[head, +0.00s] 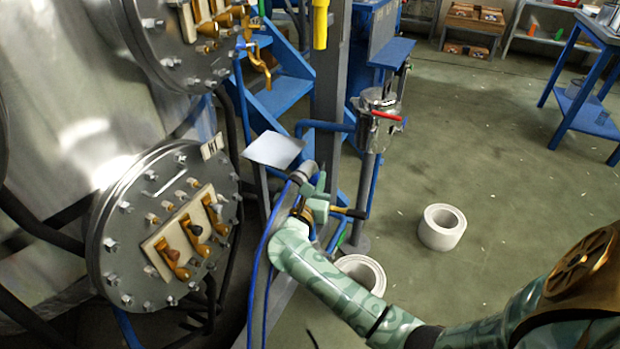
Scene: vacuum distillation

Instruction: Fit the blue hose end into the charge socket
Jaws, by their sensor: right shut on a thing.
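My right gripper (316,192), on the green patterned arm from the lower right, is shut at the steel post near the middle of the view. The blue hose (262,245) rises from the bottom of the view and curves to the gripper. The hose end is at the fingers and mostly hidden by them. A grey cylindrical fitting (304,170) is just beyond the fingers. I cannot tell whether it is the charge socket, or whether the hose end touches it. My left gripper is not in view.
A round bolted flange (150,285) with brass clamps stands close at left. A grey plate (273,150) lies above the gripper. A metal pot with a red handle (388,116) is behind. White rings (441,228) lie on the floor. Open floor extends right.

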